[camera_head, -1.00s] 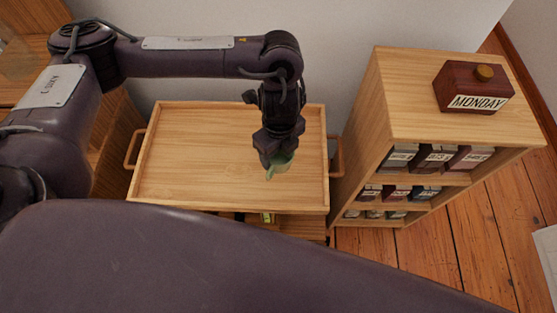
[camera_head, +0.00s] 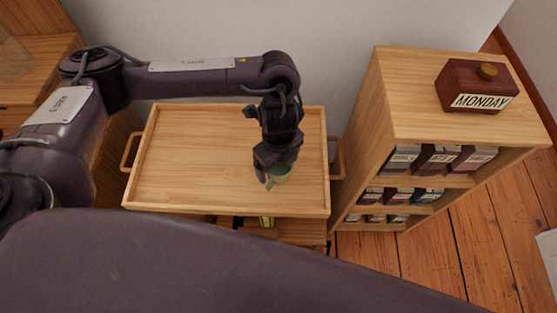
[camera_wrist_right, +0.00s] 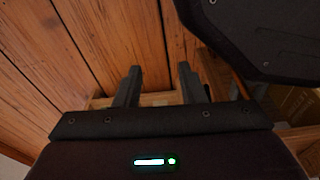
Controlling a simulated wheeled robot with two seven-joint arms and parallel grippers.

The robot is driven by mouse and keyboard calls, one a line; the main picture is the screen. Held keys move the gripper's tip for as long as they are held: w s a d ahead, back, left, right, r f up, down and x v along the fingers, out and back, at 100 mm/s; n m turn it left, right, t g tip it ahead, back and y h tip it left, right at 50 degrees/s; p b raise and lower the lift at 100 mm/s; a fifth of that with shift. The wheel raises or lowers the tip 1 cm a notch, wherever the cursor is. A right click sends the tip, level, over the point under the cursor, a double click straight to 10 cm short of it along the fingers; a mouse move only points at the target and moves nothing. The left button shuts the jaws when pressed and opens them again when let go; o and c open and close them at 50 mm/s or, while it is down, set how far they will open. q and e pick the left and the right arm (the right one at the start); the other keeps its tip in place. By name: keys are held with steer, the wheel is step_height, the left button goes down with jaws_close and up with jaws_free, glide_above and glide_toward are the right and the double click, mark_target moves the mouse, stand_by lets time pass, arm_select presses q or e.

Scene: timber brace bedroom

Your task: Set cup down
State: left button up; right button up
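I cannot tell whether the cup's base touches the tray floor. The tray has a raised rim and side handles, and the rest of its floor is bare. My right gripper (camera_wrist_right: 158,90) shows in the right wrist view with its two fingers apart and nothing between them.
A wooden shelf unit (camera_head: 380,110) stands close to the tray's right side, with several labelled boxes inside. A dark red block reading MONDAY (camera_head: 477,88) sits on top. A wall is behind the tray. Plank floor (camera_head: 470,220) is free at the right.

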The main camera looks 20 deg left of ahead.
mark_target(278, 173)
arm_select(q)
steer(key=shift+r, duration=0.35)
step_height(278, 173, up, 12)
steer(key=p, duration=0.4)
steer(key=shift+f, duration=0.2)
arm_select(e)
steer(key=s+d+f, duration=0.1)
steer(key=s, duration=0.7)
steer(key=shift+s+d+f, duration=0.25)
steer(key=shift+s+d, duration=0.1)
steer(key=shift+s, duration=0.05)
